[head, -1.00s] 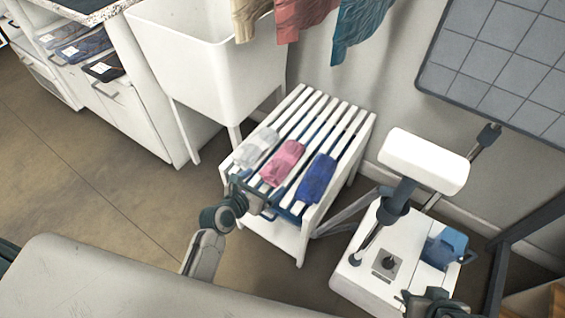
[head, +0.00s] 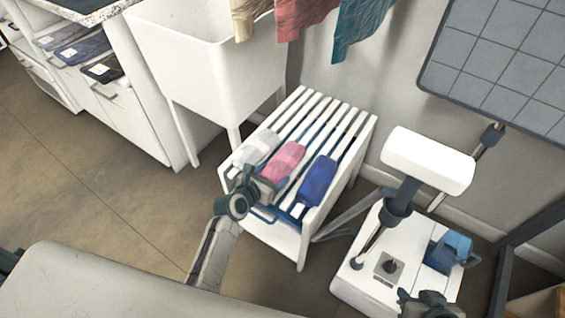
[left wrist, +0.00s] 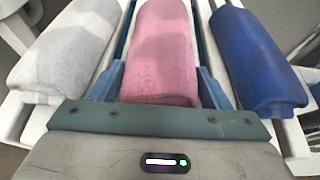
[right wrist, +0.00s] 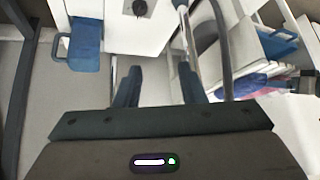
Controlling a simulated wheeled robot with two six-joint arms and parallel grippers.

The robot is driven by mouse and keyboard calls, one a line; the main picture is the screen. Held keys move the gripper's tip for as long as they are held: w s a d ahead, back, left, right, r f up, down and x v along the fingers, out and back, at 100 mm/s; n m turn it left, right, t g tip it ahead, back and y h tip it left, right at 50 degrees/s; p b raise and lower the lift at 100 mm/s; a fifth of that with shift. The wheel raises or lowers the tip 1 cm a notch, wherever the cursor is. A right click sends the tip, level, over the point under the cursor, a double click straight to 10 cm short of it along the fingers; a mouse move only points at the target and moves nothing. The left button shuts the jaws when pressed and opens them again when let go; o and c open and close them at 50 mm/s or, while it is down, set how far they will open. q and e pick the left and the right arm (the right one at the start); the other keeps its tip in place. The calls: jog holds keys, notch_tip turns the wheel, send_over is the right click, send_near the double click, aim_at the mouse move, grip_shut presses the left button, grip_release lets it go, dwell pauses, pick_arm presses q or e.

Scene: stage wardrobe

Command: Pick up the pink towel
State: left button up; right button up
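The pink towel (head: 284,160) lies rolled on the white slatted bench (head: 340,170), between a grey-white towel (head: 256,146) and a blue towel (head: 317,180). My left gripper (head: 268,186) is at the near end of the pink towel. In the left wrist view the pink towel (left wrist: 162,50) lies between the spread fingers of that gripper (left wrist: 162,78), one on each side, and I cannot tell whether they touch it. The white towel (left wrist: 68,50) and the blue towel (left wrist: 255,60) flank them. My right gripper (right wrist: 159,82) is open and empty.
A white basin (head: 205,75) stands behind the bench at left, with hanging cloths (head: 358,28) above. A white machine (head: 372,268) with a padded white arm (head: 428,160) stands to the right.

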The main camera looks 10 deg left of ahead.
pick_arm(q)
jog(key=shift+c, duration=1.2)
jog(key=shift+r, duration=0.15)
